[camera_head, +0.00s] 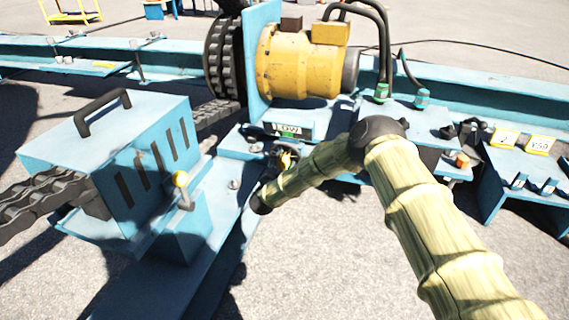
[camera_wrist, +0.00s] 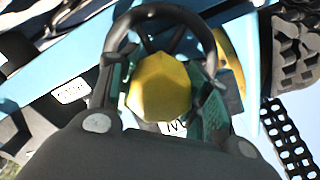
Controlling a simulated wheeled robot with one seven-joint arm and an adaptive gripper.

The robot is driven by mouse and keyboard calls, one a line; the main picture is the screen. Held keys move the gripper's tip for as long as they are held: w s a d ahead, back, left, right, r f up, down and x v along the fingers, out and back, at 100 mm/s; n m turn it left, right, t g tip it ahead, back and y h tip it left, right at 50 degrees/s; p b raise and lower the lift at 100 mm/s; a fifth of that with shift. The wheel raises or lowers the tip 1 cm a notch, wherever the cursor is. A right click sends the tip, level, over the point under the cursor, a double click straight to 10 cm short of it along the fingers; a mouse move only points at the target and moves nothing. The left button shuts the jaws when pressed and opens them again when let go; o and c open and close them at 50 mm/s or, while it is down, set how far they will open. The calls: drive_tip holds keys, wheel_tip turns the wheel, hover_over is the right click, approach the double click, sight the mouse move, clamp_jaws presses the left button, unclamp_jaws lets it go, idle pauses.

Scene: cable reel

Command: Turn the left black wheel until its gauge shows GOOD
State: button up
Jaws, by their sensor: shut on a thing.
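My gripper (camera_head: 284,160) is at the small black wheel below the big yellow motor. In the wrist view the black wheel (camera_wrist: 160,11) shows as a dark rim with spokes behind a yellow faceted hub (camera_wrist: 160,88). My fingers (camera_wrist: 163,100) stand on both sides of the hub, shut on the wheel. Exactly where the pads touch is hard to see. The gauge (camera_head: 290,129) just above the wheel reads LOW in the head view. In the wrist view a white label (camera_wrist: 174,128) with partly hidden letters shows behind the hub. My gripper covers much of the wheel in the head view.
The yellow motor (camera_head: 300,62) and black toothed drum (camera_head: 223,57) rise behind. Hoses (camera_head: 386,45) hang at right. Yellow plates (camera_head: 505,138) sit farther right.

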drive_tip(key=o, duration=1.4)
drive_tip(key=v, duration=1.2)
drive_tip(key=shift+c, duration=0.2)
